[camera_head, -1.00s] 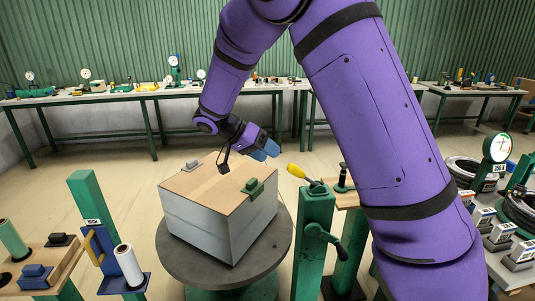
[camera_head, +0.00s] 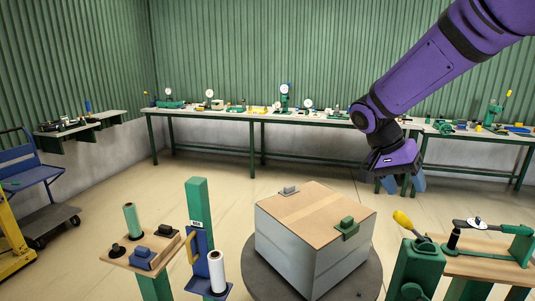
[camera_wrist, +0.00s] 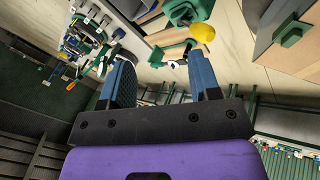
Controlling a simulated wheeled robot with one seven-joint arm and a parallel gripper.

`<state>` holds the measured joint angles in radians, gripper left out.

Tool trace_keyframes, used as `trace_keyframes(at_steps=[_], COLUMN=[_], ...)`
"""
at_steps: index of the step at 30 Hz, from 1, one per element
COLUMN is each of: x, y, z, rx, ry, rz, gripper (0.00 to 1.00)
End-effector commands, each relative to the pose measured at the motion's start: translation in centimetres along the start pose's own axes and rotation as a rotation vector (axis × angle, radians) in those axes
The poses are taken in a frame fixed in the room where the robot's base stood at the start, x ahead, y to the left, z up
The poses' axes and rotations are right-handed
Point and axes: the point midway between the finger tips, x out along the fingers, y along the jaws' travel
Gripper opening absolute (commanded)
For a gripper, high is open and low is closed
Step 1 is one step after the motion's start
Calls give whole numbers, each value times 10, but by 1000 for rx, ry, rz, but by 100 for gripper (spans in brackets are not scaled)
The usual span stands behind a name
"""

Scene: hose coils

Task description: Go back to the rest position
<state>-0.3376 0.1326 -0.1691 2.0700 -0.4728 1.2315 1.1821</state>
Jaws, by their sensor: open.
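My gripper (camera_head: 402,184) hangs from my purple arm at the upper right of the head view, above and to the right of the box, clear of it. Its two blue fingers (camera_wrist: 165,85) are spread apart in the wrist view with nothing held between them. The grey box (camera_head: 305,245) with a brown top stands on a round dark turntable (camera_head: 362,280). A green clamp (camera_head: 347,228) and a grey clamp (camera_head: 289,190) sit on the top's edges.
A green post with a yellow-handled lever (camera_head: 403,220) stands right of the turntable, beside a wooden stand (camera_head: 480,262). Left are a white roll (camera_head: 217,270) and a small wooden shelf (camera_head: 125,256). Long benches (camera_head: 240,113) line the back wall. Open floor lies between.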

Motion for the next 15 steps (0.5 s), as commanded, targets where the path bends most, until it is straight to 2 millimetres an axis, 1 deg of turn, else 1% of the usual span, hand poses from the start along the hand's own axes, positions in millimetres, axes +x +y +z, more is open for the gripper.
trace_keyframes(at_steps=[1, 3, 9, 15], x=[-5, -10, -22, -30], y=[15, 32, 76, 116], z=[4, 12, 36, 65], rx=[-27, -73, -208, -335], ry=[-11, -24, -23, 31], rz=[-46, -104, -269, -426], gripper=[57, 57, 57, 57])
